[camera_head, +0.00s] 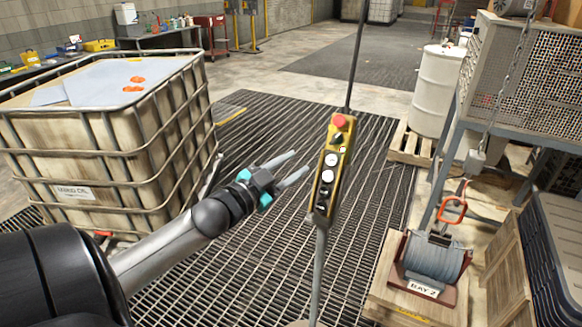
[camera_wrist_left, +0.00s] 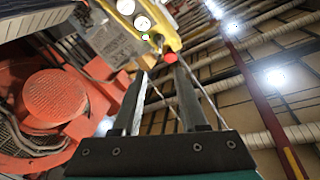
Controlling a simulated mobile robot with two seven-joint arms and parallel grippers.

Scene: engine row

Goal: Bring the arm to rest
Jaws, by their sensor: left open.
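My left arm reaches in from the left in the head view. My left gripper (camera_head: 299,165) is open, its two grey fingers apart with nothing between them. The fingertips point at a yellow hanging control pendant (camera_head: 325,172) with a red button on top and white and black buttons below. The pendant hangs on a dark cable just right of the fingertips; I cannot tell whether they touch. In the left wrist view the gripper (camera_wrist_left: 155,75) shows open, with the pendant (camera_wrist_left: 166,22) beyond the fingertips. My right gripper is not in view.
A caged liquid tank (camera_head: 95,150) stands left, close to my arm. A cable winch (camera_head: 435,262) sits on a wooden crate at lower right. A white drum (camera_head: 437,92) and a mesh-sided bench (camera_head: 525,80) stand behind it. Grated floor (camera_head: 255,262) lies open below the gripper.

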